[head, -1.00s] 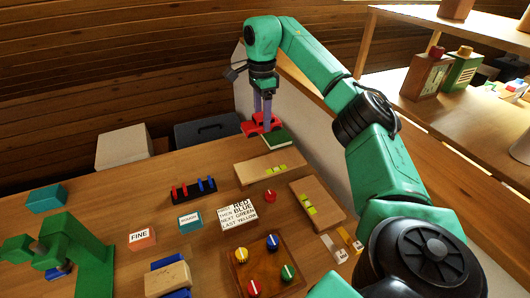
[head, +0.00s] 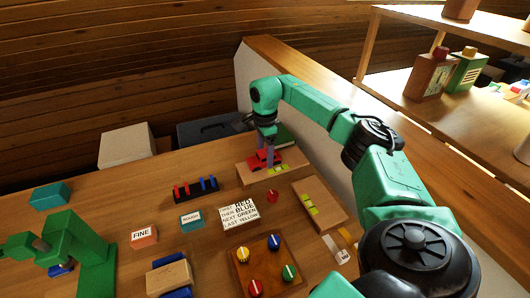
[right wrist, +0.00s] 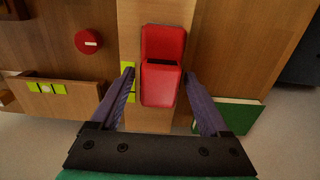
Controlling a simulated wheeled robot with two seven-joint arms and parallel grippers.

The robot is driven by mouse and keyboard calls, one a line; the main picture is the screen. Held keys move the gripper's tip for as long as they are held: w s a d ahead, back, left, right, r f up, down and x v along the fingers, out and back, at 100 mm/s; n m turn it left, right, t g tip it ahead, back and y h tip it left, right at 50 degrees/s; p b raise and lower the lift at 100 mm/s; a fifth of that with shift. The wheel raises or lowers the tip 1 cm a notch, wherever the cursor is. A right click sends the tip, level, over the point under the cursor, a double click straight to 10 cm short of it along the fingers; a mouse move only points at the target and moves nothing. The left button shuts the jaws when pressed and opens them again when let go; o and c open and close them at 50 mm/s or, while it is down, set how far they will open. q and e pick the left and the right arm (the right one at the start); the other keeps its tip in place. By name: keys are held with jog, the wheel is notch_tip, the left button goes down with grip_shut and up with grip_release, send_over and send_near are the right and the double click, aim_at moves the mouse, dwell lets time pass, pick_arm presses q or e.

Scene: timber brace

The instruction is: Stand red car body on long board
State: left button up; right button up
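The red car body (head: 261,162) stands on the long board (head: 246,177), a pale timber with yellow-green marks at the back of the bench. In the right wrist view the red car body (right wrist: 163,82) lies over the board (right wrist: 150,122), between the fingers of my right gripper (right wrist: 159,74). A narrow gap shows between the left finger and the car; the right finger is very close to its side. My right gripper (head: 267,148) is open around the car in the head view, its fingers partly hiding it. My left gripper is not in view.
A second marked board (head: 320,208) lies to the right, with a red knob (head: 273,196) between. A green block (head: 286,136) sits behind the car near the side wall (head: 300,110). A lettered sign (head: 239,214) and a knob board (head: 243,282) are nearer.

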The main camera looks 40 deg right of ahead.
aim_at(265, 152)
jog(key=shift+r, duration=0.1)
notch_tip(265, 152, up, 12)
dwell(0.5)
dwell(0.4)
